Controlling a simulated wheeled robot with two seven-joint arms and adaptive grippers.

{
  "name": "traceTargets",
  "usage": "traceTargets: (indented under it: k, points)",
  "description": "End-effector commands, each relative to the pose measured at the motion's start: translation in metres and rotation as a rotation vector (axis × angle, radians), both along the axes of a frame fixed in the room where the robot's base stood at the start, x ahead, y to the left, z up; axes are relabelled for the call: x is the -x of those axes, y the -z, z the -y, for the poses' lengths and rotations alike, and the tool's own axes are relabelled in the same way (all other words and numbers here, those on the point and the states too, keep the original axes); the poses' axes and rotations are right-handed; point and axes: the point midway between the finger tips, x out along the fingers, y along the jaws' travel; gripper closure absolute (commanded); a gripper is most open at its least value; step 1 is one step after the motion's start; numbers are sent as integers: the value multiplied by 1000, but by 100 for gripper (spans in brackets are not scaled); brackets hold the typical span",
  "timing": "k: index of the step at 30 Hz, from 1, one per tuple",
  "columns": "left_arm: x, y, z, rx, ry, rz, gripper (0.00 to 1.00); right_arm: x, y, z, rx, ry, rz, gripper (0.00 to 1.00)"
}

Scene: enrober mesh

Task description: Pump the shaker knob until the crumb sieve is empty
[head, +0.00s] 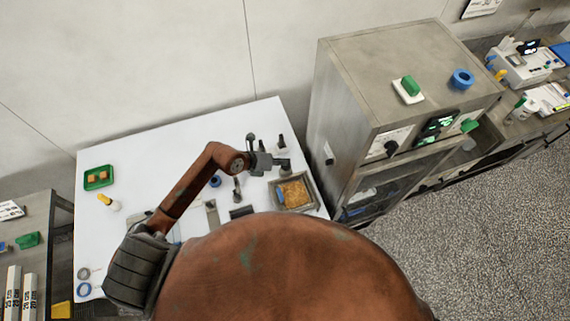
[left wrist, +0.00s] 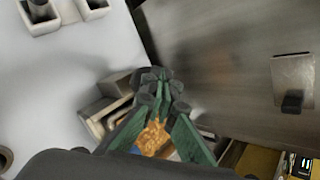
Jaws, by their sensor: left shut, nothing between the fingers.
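My left gripper (head: 284,163) is shut and empty, above the white table beside the steel cabinet. In the left wrist view its fingertips (left wrist: 155,76) are together. A square-framed tray of orange-brown crumbs (head: 294,194), seemingly the crumb sieve, lies just below the gripper in the head view. Crumbs (left wrist: 152,138) also show between the finger links in the wrist view. A black knob on a pale plate (head: 328,154), possibly the shaker knob, is on the cabinet's side. It also shows in the wrist view (left wrist: 292,103), apart from the fingers. My right gripper is out of view.
The steel cabinet (head: 385,65) stands close on the right, with a display and another black knob (head: 391,148) on its front. A green tray (head: 99,177) sits on the white table's (head: 130,150) left. Small dark fixtures stand near my gripper.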

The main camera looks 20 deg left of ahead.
Motion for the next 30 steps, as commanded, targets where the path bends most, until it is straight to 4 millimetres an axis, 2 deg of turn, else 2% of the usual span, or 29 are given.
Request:
traceTargets:
  k: [30]
  points:
    - [1, 14, 0, -2, 1, -5, 100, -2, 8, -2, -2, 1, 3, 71]
